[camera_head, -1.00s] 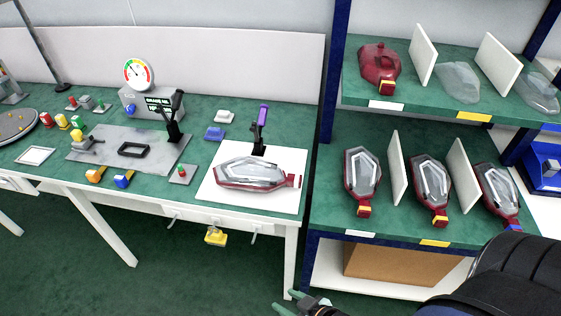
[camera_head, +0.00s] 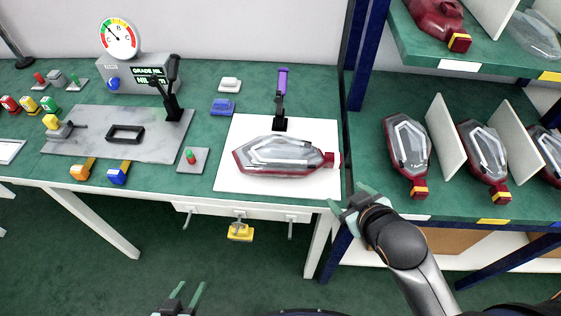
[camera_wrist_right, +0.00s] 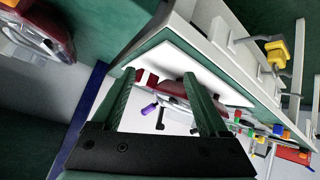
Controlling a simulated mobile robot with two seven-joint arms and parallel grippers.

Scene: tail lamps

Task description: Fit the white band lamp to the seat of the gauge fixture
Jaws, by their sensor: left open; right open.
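A tail lamp (camera_head: 275,155) with a clear lens and dark red housing lies on a white pad (camera_head: 235,184) at the table's right end. Its narrow end points right and seems to carry a pale band. The gauge fixture has a grey plate (camera_head: 90,148), a black rectangular seat frame (camera_head: 125,141), a dial (camera_head: 118,38) and a black clamp (camera_head: 172,95). The seat frame looks empty. My right gripper (camera_head: 350,197) is open and empty, just right of the pad's front corner. In the right wrist view the lamp (camera_wrist_right: 176,87) shows beyond the fingers. My left gripper (camera_head: 190,290) is open, low before the table.
A shelf at right holds lamps with yellow bands (camera_head: 408,150) between white dividers (camera_head: 446,137). A purple-handled clamp (camera_head: 281,85) stands behind the lamp. A red button box (camera_head: 192,159), blue block (camera_head: 223,107) and coloured knobs sit on the table. A yellow clamp (camera_head: 241,230) hangs below its front edge.

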